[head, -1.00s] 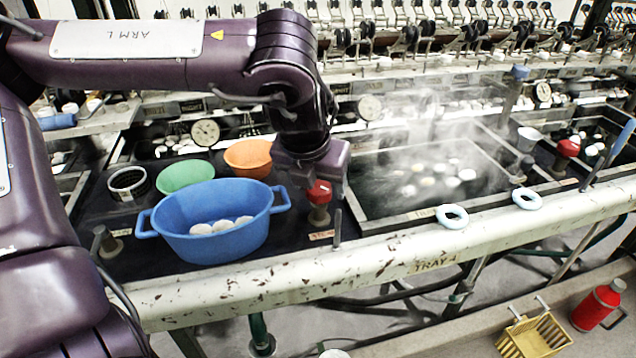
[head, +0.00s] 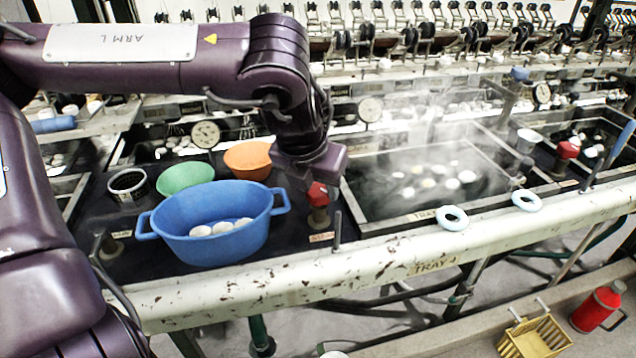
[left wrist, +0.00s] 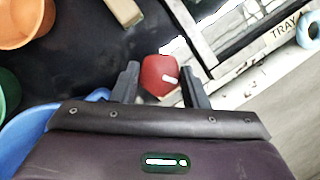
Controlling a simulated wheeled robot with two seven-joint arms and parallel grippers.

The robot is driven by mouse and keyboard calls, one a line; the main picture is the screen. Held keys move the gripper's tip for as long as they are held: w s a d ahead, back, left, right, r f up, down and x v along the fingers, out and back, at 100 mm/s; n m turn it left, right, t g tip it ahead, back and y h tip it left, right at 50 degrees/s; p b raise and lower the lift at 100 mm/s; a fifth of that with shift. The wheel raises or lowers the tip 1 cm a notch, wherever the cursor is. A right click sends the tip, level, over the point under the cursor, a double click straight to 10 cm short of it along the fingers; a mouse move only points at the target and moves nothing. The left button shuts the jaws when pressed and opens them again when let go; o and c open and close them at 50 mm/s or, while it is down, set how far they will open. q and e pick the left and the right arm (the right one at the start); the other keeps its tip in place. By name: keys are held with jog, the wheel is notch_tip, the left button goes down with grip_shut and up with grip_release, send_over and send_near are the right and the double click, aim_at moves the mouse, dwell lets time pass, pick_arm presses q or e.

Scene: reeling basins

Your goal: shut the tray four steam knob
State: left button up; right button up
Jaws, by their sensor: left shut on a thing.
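The red steam knob (head: 318,194) stands on a short post at the front right of the dark tray top, beside the blue basin. My left gripper (head: 312,176) comes down on it from above and hides part of it. In the left wrist view, the red knob (left wrist: 160,75) with a white mark sits between the two dark fingers of my left gripper (left wrist: 158,72), which is shut on it. A label on the front rail (head: 434,267) begins with TRAY; its number is hard to read. My right gripper is not in view.
A blue basin (head: 210,250) holding several white cocoons stands close left of the knob. Green (head: 185,178) and orange (head: 247,160) bowls stand behind it. A steaming basin (head: 425,213) lies to the right. Another red knob (head: 569,149) is farther right.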

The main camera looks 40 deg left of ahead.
pick_arm(q)
jog(key=m+h, duration=0.1)
jog(key=m, duration=0.2)
jog(key=shift+a+m, duration=0.1)
jog(key=shift+m, duration=0.3)
jog(key=shift+m+h+p, duration=0.4)
jog(key=shift+m+h, duration=0.4)
jog(key=shift+m, duration=0.6)
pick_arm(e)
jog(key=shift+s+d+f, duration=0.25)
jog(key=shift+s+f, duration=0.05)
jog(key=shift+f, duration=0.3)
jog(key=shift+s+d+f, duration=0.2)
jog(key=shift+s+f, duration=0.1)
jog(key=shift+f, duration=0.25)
pick_arm(q)
jog(key=shift+a+m, duration=0.1)
jog(key=shift+m, duration=0.2)
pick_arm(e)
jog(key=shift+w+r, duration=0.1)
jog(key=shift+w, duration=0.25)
